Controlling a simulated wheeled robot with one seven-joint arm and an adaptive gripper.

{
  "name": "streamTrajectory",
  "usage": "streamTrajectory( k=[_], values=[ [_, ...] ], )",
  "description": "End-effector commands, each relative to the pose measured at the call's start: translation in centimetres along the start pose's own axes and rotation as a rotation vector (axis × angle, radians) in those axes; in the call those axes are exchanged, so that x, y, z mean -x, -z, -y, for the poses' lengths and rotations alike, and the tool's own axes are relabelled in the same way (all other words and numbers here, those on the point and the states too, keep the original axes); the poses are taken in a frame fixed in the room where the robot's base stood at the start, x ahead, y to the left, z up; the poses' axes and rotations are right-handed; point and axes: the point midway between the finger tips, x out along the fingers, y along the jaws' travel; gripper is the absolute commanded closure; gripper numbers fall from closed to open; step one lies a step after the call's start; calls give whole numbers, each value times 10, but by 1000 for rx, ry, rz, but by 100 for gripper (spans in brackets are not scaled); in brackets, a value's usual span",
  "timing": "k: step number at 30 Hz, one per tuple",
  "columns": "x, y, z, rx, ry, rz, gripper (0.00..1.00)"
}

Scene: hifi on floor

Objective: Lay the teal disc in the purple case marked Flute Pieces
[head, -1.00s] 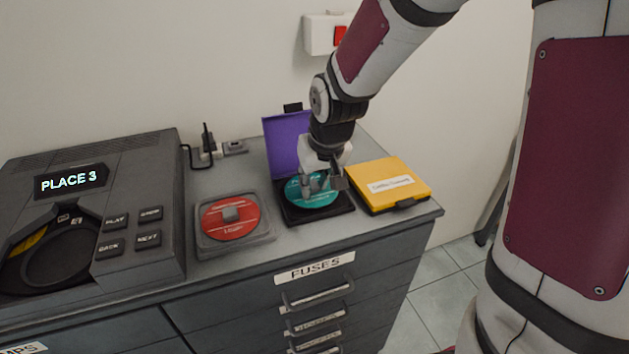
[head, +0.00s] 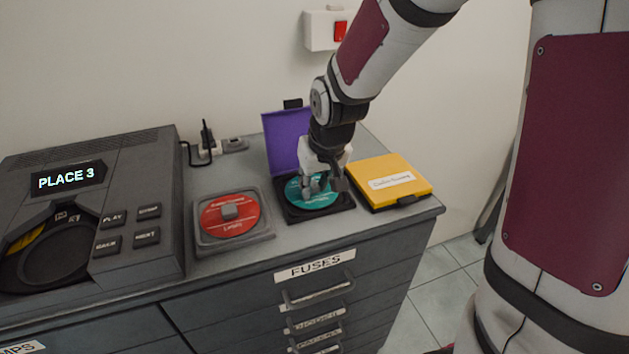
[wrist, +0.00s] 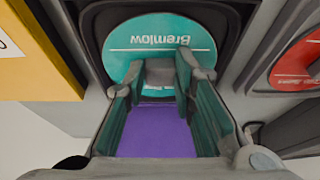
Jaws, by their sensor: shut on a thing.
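The teal disc (head: 318,193) lies flat in, or just over, the black tray of the open purple case (head: 287,140); I cannot tell if it is fully seated. The case's purple lid stands up at the back, and its marking is not readable. My gripper (head: 318,182) points down at the disc and is shut on its middle. In the wrist view the teal disc (wrist: 134,50) shows the word "Bremlow" upside down, with the fingers (wrist: 160,72) at its centre and the purple lid (wrist: 158,130) below them.
A yellow case (head: 390,182) lies shut right of the purple case. A red disc (head: 229,216) sits in a grey holder on the left. A player reading "PLACE 3" (head: 66,180) fills the cabinet's left. The cabinet's right edge is near the yellow case.

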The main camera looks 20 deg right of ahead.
Motion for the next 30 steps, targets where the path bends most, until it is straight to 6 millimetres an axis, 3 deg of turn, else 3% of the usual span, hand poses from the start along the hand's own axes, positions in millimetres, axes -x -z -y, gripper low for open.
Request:
streamTrajectory(
  k=[8, 9, 12, 23, 30],
  values=[
    [-1, 0, 0, 0, 0, 0, 100],
    [-1, 0, 0, 0, 0, 0, 74],
    [0, 0, 0, 0, 0, 0, 52],
    [2, 0, 0, -1, 0, -1, 52],
    [32, 1, 0, -1, -1, -5, 52]
  ],
)
